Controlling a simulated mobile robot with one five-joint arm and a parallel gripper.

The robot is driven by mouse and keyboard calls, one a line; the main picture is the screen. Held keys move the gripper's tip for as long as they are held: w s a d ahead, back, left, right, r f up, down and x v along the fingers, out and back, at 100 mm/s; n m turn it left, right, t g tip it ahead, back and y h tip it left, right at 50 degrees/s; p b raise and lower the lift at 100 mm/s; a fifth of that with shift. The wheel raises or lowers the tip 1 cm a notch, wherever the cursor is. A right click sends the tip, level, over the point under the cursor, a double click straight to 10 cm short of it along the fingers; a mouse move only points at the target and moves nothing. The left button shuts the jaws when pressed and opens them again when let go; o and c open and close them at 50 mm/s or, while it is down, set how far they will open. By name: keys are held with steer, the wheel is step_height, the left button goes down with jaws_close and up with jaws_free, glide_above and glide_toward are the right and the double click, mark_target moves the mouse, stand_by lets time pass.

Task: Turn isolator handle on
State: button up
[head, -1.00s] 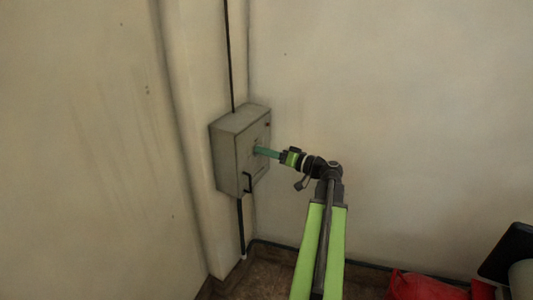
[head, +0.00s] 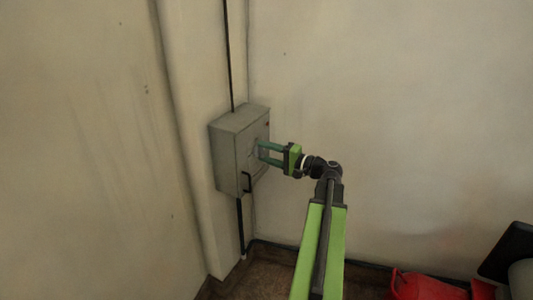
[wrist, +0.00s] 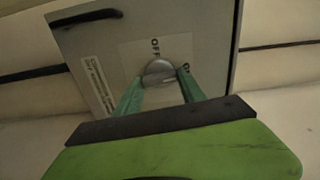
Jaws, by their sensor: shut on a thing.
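The isolator box (head: 228,157) is a grey cabinet on the wall near the corner, left of my gripper in the head view. Its front face (wrist: 88,50) fills the upper part of the wrist view. The isolator handle (wrist: 158,70) is a round grey knob on a pale plate marked OFF and ON. My gripper (head: 260,151) reaches the box front from the right. In the wrist view my gripper (wrist: 160,84) has its two green fingers on either side of the knob, shut on it. The fingertips partly hide the knob's lower edge and the ON mark.
A dark pull handle (head: 246,182) sits low on the box front. Dark conduit (head: 229,55) runs up the wall from the box, and more runs down below it. A red object (head: 425,286) lies at the lower right. The wall right of my arm is bare.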

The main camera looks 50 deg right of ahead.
steer(key=shift+m, duration=0.6)
steer(key=o, duration=1.4)
steer(key=shift+c, duration=0.2)
steer(key=shift+s, duration=0.1)
steer(key=v, duration=1.7)
steer(key=shift+s, duration=0.15)
steer(key=shift+f, duration=0.1)
